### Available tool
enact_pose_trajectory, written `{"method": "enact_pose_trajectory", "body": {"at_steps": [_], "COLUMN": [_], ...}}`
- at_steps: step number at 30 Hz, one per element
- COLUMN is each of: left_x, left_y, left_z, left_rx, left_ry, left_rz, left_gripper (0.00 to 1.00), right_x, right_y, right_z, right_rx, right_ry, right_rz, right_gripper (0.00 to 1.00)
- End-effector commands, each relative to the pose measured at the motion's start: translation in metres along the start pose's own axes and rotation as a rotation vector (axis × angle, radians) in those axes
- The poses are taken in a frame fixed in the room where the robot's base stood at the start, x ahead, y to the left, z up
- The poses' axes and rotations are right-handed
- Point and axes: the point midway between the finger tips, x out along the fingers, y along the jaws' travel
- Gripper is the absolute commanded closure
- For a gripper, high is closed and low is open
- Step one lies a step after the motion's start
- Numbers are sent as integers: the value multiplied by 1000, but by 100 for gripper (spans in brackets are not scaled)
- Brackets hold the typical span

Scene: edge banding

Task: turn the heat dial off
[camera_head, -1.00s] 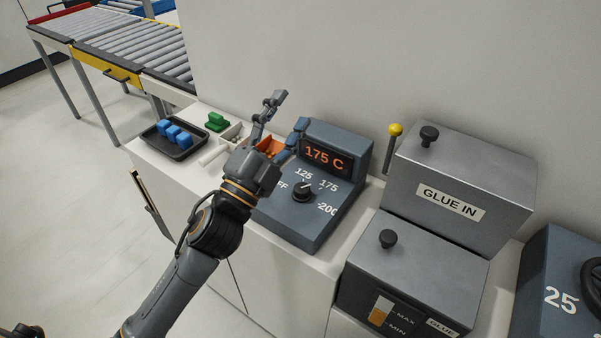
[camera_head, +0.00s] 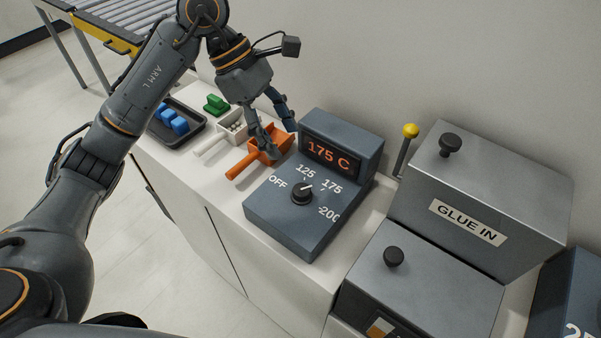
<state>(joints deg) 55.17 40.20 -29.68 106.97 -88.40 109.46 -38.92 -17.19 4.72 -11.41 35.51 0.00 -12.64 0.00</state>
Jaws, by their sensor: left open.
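The heat dial (camera_head: 301,194) is a black round knob on the sloped top of a blue-grey control box (camera_head: 290,235). Labels OFF, 125, 175 and 200 stand around it. Its white mark points up and right, toward the 125–175 side, away from OFF. The display (camera_head: 331,157) reads 175 C in orange. My left gripper (camera_head: 281,138) is open, pointing down over the orange scoop (camera_head: 262,150), behind and left of the dial and apart from it. I cannot tell whether its fingers touch the scoop. My right gripper is not in view.
A white scoop (camera_head: 228,132), a green piece (camera_head: 216,104) and a black tray (camera_head: 160,138) of blue blocks lie left of the box. Right of it stand a yellow-knobbed lever (camera_head: 410,131) and the grey GLUE IN unit (camera_head: 490,190). A wall runs behind.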

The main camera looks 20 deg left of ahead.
Motion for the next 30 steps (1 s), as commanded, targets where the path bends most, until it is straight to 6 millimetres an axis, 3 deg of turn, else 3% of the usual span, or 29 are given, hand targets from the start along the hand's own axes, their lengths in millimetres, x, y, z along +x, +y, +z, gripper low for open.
{"method": "enact_pose_trajectory", "body": {"at_steps": [4,8,21,30], "left_x": [-8,4,92,125], "left_y": [0,-1,-2,-1], "left_z": [-16,-18,-24,-27], "left_rx": [-3,-5,-5,-4], "left_ry": [79,86,80,81], "left_rz": [-4,-9,-10,-5], "left_gripper": [42,42,42,42], "right_x": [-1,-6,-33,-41], "right_y": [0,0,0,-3], "right_z": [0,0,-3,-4], "right_rx": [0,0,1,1], "right_ry": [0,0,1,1], "right_rz": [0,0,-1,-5], "right_gripper": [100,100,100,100]}}
